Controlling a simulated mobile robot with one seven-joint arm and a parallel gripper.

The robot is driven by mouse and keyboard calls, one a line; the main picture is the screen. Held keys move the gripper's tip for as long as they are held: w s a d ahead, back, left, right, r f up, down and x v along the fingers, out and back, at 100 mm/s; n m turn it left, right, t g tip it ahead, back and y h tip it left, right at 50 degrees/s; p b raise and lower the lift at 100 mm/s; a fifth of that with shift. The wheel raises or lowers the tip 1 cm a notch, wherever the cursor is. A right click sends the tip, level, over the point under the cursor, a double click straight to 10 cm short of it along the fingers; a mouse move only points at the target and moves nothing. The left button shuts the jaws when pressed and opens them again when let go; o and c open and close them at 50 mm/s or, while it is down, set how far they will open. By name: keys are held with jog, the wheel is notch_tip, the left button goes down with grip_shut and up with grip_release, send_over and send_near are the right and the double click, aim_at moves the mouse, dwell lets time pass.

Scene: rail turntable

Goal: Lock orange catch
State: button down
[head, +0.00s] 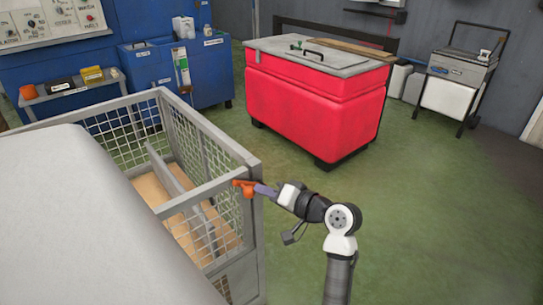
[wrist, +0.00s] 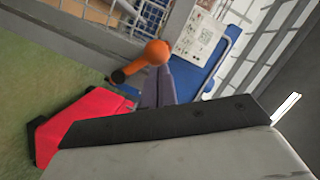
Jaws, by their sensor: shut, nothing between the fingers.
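In the wrist view the catch (wrist: 156,52) shows a rounded orange knob and a shaft running down-left to a dark end. My gripper (head: 263,190) is at the catch's right, with its purple fingers shut and empty, pointing at it. In the wrist view the fingers of my gripper (wrist: 158,84) reach up to just below the orange knob. I cannot tell whether they touch it. The catch's mounting is partly hidden.
The mesh cage (head: 205,190) has a wooden floor inside. A large pale, smooth surface (head: 80,225) fills the lower left. A red chest (head: 315,100) with a grey lid stands behind, and a wheeled cart (head: 455,80) at the back right. Green floor (head: 440,200) is clear on the right.

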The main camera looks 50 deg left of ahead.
jog(key=shift+s+a+f+n+t+h+b, duration=0.15)
jog(key=shift+s+f+n+t+b, duration=0.4)
jog(key=shift+n+b, duration=0.3)
jog(key=shift+s+d+f+n+t+h+b, duration=0.1)
jog(key=shift+s+f+n+t+h+b, duration=0.15)
jog(key=shift+s+f+n+b, duration=0.45)
jog(key=shift+s+a+f+n+t+h+b, duration=0.15)
jog(key=shift+f+n+t+b, duration=0.3)
jog(key=shift+n+b, duration=0.6)
jog(key=shift+d+f, duration=0.1)
